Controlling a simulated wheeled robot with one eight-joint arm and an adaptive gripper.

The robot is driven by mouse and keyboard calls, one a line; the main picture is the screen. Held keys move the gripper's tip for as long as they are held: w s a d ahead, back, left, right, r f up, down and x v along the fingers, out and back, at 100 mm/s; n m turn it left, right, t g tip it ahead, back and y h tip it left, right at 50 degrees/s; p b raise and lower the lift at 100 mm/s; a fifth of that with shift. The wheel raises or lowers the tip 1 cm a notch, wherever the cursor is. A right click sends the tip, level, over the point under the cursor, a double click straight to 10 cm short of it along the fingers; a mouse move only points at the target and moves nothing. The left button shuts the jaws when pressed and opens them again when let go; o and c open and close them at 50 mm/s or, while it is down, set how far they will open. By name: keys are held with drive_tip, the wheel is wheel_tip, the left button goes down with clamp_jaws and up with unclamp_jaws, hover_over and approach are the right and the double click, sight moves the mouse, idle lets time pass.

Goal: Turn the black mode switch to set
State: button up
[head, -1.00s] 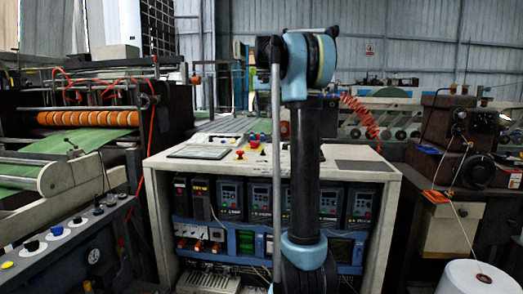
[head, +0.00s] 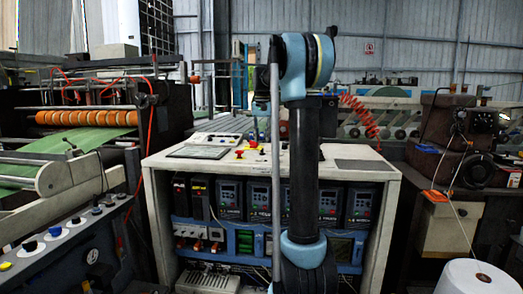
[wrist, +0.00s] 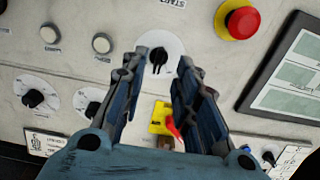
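A black switch knob (wrist: 158,61) on a round white plate (wrist: 171,45) sits on the pale panel in the wrist view. It appears to be the mode switch; the plate's marks are too small to read. My gripper (wrist: 163,58) is open, its two dark fingers on either side of the knob in the picture. I see no contact, and the height of the fingertips above the panel is hard to tell. In the head view the switch cannot be made out, and my arm hides part of the console (head: 350,151).
Near the switch are a red emergency button (wrist: 239,19), a red-handled switch on a yellow plate (wrist: 160,118), two pale push buttons (wrist: 101,43), two black dials (wrist: 35,98) and a framed screen (wrist: 290,75). Drive units (head: 230,198) fill the console's front.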

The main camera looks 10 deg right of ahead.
sight(262, 152)
drive_tip(key=shift+f, duration=2.7)
clamp_jaws()
